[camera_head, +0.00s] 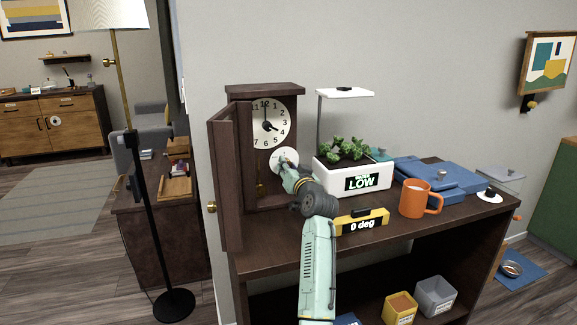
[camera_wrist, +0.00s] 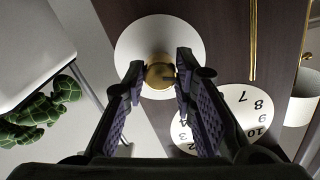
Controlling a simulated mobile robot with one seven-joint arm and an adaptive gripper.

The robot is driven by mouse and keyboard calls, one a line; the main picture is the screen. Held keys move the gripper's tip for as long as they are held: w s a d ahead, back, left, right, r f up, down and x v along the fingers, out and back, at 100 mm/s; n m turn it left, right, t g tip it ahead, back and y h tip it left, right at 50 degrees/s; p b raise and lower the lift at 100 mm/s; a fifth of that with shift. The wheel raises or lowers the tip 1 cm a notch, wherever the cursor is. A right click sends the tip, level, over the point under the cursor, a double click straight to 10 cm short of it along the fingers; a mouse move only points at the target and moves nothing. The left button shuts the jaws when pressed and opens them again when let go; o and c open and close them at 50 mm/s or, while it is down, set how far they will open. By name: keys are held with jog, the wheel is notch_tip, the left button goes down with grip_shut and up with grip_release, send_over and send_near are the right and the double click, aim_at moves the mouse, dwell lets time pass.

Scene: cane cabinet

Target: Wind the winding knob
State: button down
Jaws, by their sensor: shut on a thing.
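A dark wooden clock cabinet (camera_head: 236,93) stands at the left end of the dark table, its front door (camera_head: 228,180) swung open to the left. Its white dial (camera_head: 270,123) reads about four o'clock, and it also shows upside down in the wrist view (camera_wrist: 247,105). Below the dial is a white disc (camera_head: 279,154), with the brass winding knob (camera_wrist: 158,76) at its centre in the wrist view. My gripper (camera_head: 288,165) reaches the disc from the front, its two fingers on either side of the knob and shut on it. The knob is hidden in the head view.
A white planter (camera_head: 335,178) marked LOW with a lamp stands right of the clock. In front is a yellow-black level (camera_head: 362,221) reading 0 deg. An orange mug (camera_head: 413,199) and a blue case (camera_head: 440,178) are further right. A floor lamp (camera_head: 150,220) stands left.

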jog(key=shift+m+p, duration=0.3)
jog(key=shift+m, duration=0.7)
jog(key=c, duration=1.3)
grip_release()
jog(key=shift+s, duration=0.1)
jog(key=v, duration=1.2)
